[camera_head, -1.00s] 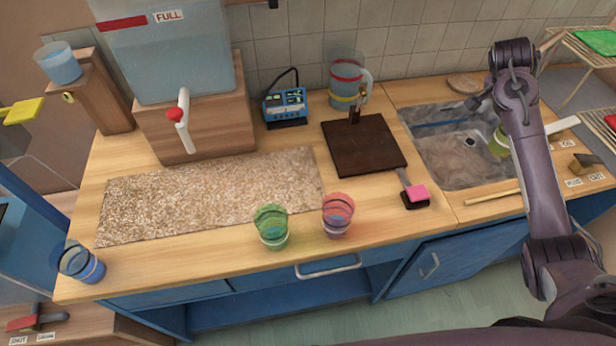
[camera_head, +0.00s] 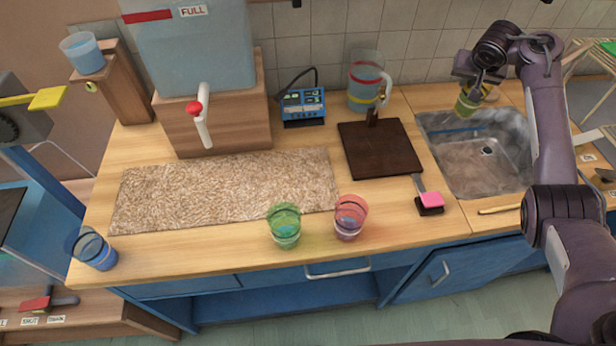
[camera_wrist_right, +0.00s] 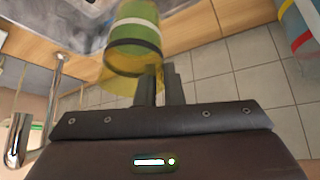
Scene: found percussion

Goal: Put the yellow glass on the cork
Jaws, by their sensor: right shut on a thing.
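The yellow glass (camera_head: 466,104), yellow-green with pale and dark bands, is in my right gripper (camera_head: 472,88) near the back left corner of the sink. In the right wrist view the glass (camera_wrist_right: 135,35) sits at the fingers (camera_wrist_right: 161,85), with its clear yellow part closest to them. The round brown cork (camera_head: 491,92) lies on the counter behind the sink. It is partly hidden by my gripper and the glass. Whether the glass touches anything below it I cannot tell. My left gripper is not in view.
The sink (camera_head: 470,165) lies in front of the cork. A clear jug (camera_head: 362,88) and a dark board (camera_head: 380,150) stand to the left. A green glass (camera_head: 284,228) and a red glass (camera_head: 350,218) stand at the front edge. A blue glass (camera_head: 95,250) is far left.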

